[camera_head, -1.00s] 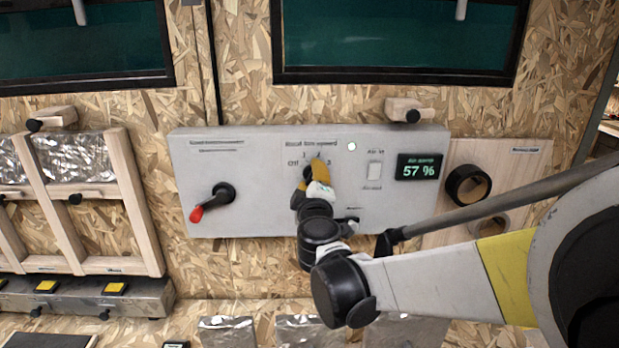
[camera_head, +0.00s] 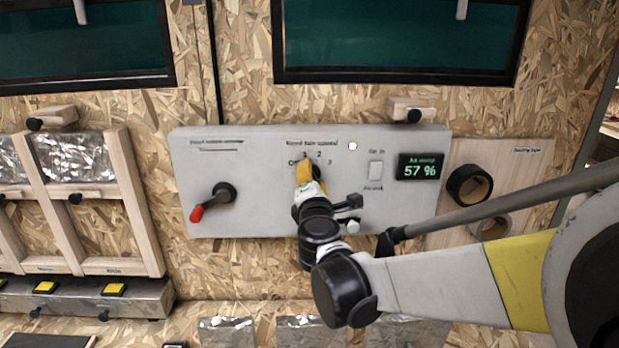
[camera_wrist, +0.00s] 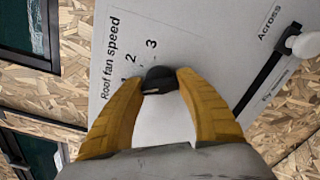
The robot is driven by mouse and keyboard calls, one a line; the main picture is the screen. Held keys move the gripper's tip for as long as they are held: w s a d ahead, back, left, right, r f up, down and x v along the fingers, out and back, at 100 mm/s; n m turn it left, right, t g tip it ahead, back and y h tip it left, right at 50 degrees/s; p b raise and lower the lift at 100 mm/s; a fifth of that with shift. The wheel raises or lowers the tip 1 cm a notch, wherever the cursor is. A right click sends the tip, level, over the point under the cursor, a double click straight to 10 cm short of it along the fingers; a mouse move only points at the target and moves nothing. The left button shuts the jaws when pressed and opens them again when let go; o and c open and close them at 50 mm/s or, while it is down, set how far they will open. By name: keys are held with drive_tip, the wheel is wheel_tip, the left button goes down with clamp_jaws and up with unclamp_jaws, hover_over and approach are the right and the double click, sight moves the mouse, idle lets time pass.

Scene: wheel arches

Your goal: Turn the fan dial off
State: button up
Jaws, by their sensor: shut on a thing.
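The black fan dial (camera_wrist: 158,76) sits on the pale grey control panel (camera_head: 270,215) under the printed label "Roof fan speed". In the wrist view the yellow fingers of my gripper (camera_wrist: 160,84) are shut on the dial, one on each side. The numbers 1, 2 and 3 are printed beside it; the 1 is partly covered. In the head view my gripper (camera_head: 304,172) covers most of the dial, and the printed numbers show above and right of it. I cannot tell which setting the dial points to.
A red-tipped black lever (camera_head: 212,202) is left of the dial. A wooden rack (camera_head: 90,225) stands at left.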

drive_tip(key=n, duration=0.6)
idle(0.6)
drive_tip(key=o, duration=1.2)
drive_tip(key=s, duration=1.2)
